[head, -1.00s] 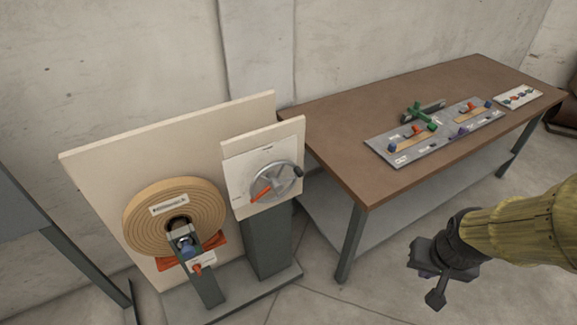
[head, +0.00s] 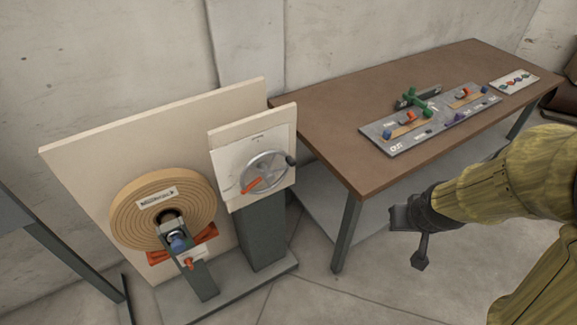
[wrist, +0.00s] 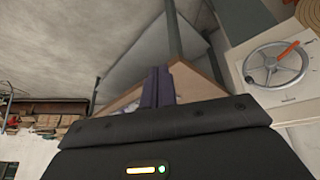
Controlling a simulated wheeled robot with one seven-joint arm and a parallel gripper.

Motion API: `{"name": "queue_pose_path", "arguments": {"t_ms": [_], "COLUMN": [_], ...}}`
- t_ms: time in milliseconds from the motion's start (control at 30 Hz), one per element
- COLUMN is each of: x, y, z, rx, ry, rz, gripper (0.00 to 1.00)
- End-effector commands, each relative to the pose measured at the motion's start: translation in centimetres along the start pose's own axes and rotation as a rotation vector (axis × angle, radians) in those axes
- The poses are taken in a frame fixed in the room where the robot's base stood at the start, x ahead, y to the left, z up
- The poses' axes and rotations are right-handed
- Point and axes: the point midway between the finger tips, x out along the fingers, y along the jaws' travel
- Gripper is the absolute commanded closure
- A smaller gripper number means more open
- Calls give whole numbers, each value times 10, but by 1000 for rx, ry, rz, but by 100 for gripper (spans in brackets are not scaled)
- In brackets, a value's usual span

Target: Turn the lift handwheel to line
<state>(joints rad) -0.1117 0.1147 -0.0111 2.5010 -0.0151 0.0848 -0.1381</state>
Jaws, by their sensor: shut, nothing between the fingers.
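The lift handwheel (head: 265,170) is a grey spoked wheel on a pale plate (head: 229,173) atop a dark grey post. A black knob (head: 291,160) sits on its rim at the right, and an orange bar (head: 251,185) lies at lower left. Small dark marks on the plate are too small to read. My gripper (head: 399,217) is right of the wheel, well apart from it, in front of the table. In the wrist view the gripper (wrist: 158,86) is shut and empty, and the handwheel (wrist: 276,64) shows at the right with its orange bar at upper right.
A tan coil (head: 140,219) on a pale backboard (head: 75,170) stands left of the wheel. A brown table (head: 330,120) is behind and right, with a grey board (head: 375,133) of coloured parts. Clear floor lies between wheel post and arm.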

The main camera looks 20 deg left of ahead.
Motion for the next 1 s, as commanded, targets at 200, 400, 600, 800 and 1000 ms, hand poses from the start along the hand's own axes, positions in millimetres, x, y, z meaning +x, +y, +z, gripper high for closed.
{"name": "queue_pose_path", "arguments": {"t_ms": [200, 400, 600, 800, 1000], "x": [76, 119, 140, 139, 137], "y": [-63, -145, -234, -274, -275], "z": [-71, -119, -138, -141, -142], "rx": [-354, -655, -894, -983, -986], "ry": [309, 621, 933, 1092, 1100], "rz": [-15, -13, 3, 20, 23], "gripper": [100, 100, 100, 100, 100]}}
